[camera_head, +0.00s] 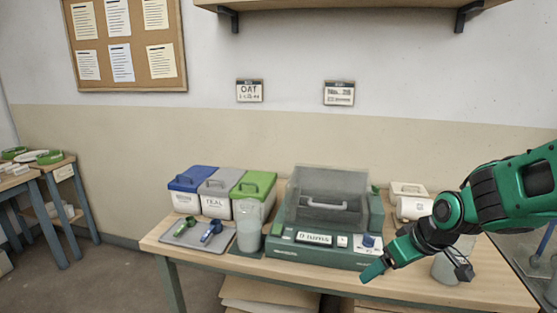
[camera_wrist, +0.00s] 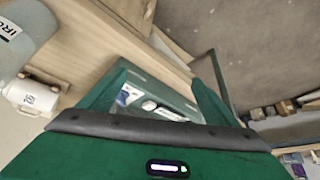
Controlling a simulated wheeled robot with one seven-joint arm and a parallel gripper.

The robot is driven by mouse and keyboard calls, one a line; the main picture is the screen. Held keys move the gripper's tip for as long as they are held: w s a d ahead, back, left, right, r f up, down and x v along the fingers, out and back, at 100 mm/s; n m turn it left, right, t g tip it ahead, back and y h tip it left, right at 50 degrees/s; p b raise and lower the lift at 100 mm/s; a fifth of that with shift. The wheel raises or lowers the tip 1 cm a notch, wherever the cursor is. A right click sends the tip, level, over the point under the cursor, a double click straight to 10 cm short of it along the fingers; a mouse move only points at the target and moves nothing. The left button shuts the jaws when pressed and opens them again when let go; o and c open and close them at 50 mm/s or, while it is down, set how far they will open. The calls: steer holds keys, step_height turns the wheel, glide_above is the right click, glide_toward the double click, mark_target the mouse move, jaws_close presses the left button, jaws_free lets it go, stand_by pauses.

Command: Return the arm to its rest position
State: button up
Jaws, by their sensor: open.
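My green arm reaches in from the right in the head view. My gripper (camera_head: 374,271) hangs over the front right edge of the wooden table (camera_head: 430,288), just right of the green machine (camera_head: 325,254). In the wrist view my gripper (camera_wrist: 163,85) has its two green fingers spread apart, with nothing held between them. Part of the green machine (camera_wrist: 152,82) shows beyond the gap between the fingers. My arm partly hides a grey container (camera_head: 447,268) at the table's right.
Blue (camera_head: 185,200), grey (camera_head: 215,207) and green-lidded (camera_head: 252,185) bins stand at the left. A grey tray (camera_head: 185,238) holds scoops, beside a translucent jar (camera_head: 249,236). A shelf (camera_head: 340,4) is overhead.

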steer(key=s+d+r+m+g, duration=0.1)
steer(key=s+d+m, duration=0.2)
steer(key=s+d, duration=0.2)
steer(key=s+d+r+m+g+h, duration=0.1)
steer(key=s+d+m, duration=0.3)
steer(key=s, duration=0.7)
steer(key=s+d+r+m+g+h, duration=0.1)
steer(key=s+d+r+m+g, duration=0.1)
steer(key=s+d, duration=0.3)
steer(key=s+m+g, duration=0.1)
steer(key=s, duration=0.2)
steer(key=shift+d+m, duration=0.4)
steer(key=shift+w+f, duration=0.2)
steer(key=shift+w, duration=0.5)
